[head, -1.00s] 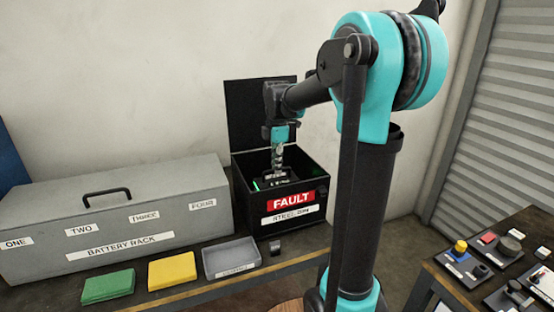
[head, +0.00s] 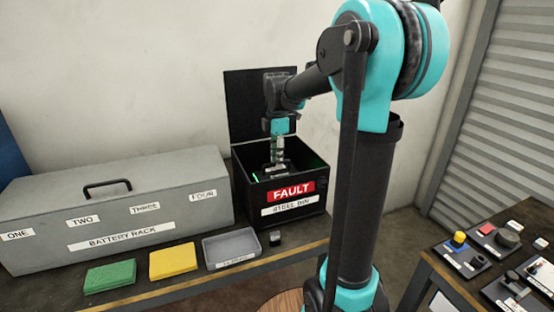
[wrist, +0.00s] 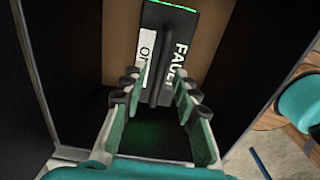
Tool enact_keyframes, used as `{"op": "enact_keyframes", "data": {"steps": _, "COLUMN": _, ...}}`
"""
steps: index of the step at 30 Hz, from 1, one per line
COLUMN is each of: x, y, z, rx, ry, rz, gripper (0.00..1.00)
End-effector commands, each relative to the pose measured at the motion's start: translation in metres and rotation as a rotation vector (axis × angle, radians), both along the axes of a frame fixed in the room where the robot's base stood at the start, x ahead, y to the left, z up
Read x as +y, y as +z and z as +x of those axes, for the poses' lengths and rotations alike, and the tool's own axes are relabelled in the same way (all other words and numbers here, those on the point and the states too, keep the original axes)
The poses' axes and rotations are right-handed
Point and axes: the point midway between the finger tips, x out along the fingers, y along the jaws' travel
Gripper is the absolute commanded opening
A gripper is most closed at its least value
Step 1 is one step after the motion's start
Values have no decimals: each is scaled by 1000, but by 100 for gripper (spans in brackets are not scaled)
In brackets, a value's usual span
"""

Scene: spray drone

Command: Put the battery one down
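Battery one (wrist: 180,25) is a dark block with a raised black handle (wrist: 160,60), a white label partly reading "ON" and "FAUL" lettering. It rests inside the black steel bin (head: 293,218), which has a red FAULT sign and an open lid. In the head view the bin's front wall hides most of the battery. My gripper (wrist: 158,82) is open. Its two fingers stand apart on either side of the handle's near end, with gaps showing on both sides. In the head view my gripper (head: 277,152) points down into the bin's mouth.
The grey battery rack (head: 120,215) stands left of the bin. A green pad (head: 110,275), a yellow pad (head: 173,262) and a grey tray (head: 231,247) lie in front. The bin walls surround my gripper closely. A second table with controls (head: 480,245) stands at right.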

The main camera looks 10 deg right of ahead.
Motion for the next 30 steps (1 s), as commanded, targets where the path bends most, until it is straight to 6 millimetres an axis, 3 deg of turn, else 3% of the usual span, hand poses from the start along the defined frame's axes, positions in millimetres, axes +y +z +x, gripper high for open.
{"op": "enact_keyframes", "data": {"steps": 18, "x": 0, "y": 105, "z": 0, "rx": 0, "ry": 0, "rz": 0, "gripper": 30}}
{"op": "enact_keyframes", "data": {"steps": 30, "x": 0, "y": 118, "z": 0, "rx": 0, "ry": 0, "rz": 0, "gripper": 30}}
